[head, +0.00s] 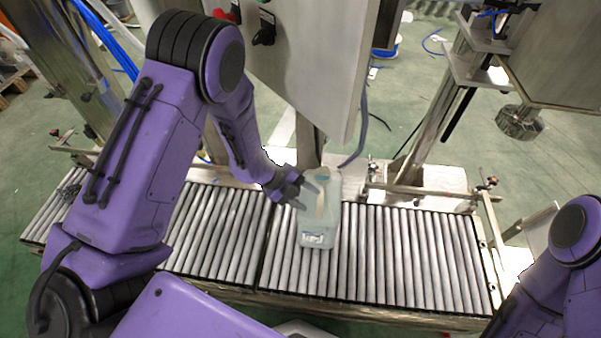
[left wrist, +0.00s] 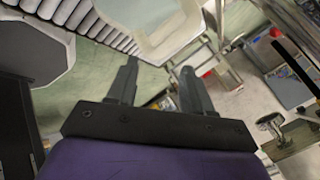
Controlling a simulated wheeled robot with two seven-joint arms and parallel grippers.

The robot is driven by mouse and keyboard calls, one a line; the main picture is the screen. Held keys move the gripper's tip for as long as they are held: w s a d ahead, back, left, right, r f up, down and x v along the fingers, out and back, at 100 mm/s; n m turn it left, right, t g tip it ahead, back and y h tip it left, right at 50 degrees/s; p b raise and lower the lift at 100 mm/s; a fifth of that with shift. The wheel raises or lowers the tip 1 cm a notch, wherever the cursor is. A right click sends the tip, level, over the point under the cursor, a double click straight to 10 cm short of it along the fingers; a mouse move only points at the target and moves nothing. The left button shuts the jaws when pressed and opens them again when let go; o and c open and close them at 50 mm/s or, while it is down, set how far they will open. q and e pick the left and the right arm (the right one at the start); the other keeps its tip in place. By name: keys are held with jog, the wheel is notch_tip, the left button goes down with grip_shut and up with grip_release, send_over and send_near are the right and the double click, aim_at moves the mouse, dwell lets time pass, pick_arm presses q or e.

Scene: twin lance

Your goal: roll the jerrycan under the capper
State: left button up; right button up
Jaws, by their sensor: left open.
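A pale translucent jerrycan (head: 321,226) stands on the roller conveyor (head: 410,255), near its middle, with a small label low on its near side. My left gripper (head: 309,194) is open at the left side of the jerrycan's top, its fingers pointing toward it. Contact cannot be told. In the left wrist view the pale jerrycan (left wrist: 152,28) shows beyond the two spread fingers of my left gripper (left wrist: 159,66). A round metal head (head: 520,122) under a box at the upper right looks like the capper. My right gripper is outside the picture.
A steel cabinet (head: 310,60) with switches hangs behind the jerrycan. Guide rails (head: 425,192) run along the conveyor's far edge, with a metal post (head: 440,110) behind. The rollers right of the jerrycan are clear. My right arm is at the lower right.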

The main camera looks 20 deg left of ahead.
aim_at(321, 197)
pick_arm(q)
jog(key=w+a+r+m+g+y, duration=0.1)
jog(key=w+a+r+m, duration=0.15)
jog(key=m, duration=0.55)
jog(key=x, duration=0.9)
jog(key=shift+w+d+f, duration=0.1)
jog(key=shift+w+d, duration=0.05)
jog(key=shift+d, duration=0.15)
grip_shut()
dwell(0.3)
